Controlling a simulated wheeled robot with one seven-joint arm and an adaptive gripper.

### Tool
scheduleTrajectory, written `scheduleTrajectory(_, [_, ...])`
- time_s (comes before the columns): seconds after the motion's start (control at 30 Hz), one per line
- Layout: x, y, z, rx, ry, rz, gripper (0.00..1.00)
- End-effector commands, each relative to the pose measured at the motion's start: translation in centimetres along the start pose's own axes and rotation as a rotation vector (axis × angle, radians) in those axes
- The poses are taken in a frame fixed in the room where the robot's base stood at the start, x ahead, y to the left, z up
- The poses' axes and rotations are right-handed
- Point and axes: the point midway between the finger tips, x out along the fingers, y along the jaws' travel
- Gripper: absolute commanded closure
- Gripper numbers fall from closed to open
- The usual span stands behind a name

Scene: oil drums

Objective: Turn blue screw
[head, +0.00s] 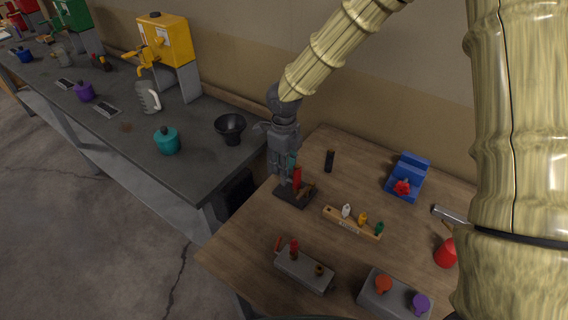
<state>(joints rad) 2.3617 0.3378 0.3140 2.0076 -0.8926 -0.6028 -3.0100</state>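My gripper (283,175) points down over a dark base plate (290,197) at the back left of the wooden table. A red upright part (297,178) stands on that plate, right beside the fingers. A small teal part (292,160) shows at the gripper's right side; I cannot tell if it is held or stands behind. The fingers are too small and overlapped to tell whether they are open or shut. No clearly blue screw can be made out. A blue block (413,170) with a red knob (402,187) sits at the back right.
A grey block (306,273) with a red-topped piece and another grey block (394,300) with orange and purple knobs lie in front. A wooden rack (350,226) holds small coloured pieces. A black cylinder (329,161) stands behind. A dark bench (200,150) adjoins at left.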

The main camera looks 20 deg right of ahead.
Motion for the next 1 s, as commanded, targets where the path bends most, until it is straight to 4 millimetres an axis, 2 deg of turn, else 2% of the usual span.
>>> scheduleTrajectory(0.2, [0.02, 0.0, 0.01, 0.0, 0.0, 0.0, 0.73])
scheduleTrajectory(0.33, [0.01, 0.0, 0.01, 0.0, 0.0, 0.0, 0.97])
scheduleTrajectory(0.37, [0.01, -0.01, 0.01, 0.0, 0.0, 0.0, 1.0])
scheduleTrajectory(0.77, [-0.08, 0.0, 0.01, 0.023, 0.0, 0.0, 1.0])
scheduleTrajectory(1.0, [-0.2, 0.0, -0.01, 0.138, 0.0, 0.0, 1.0])
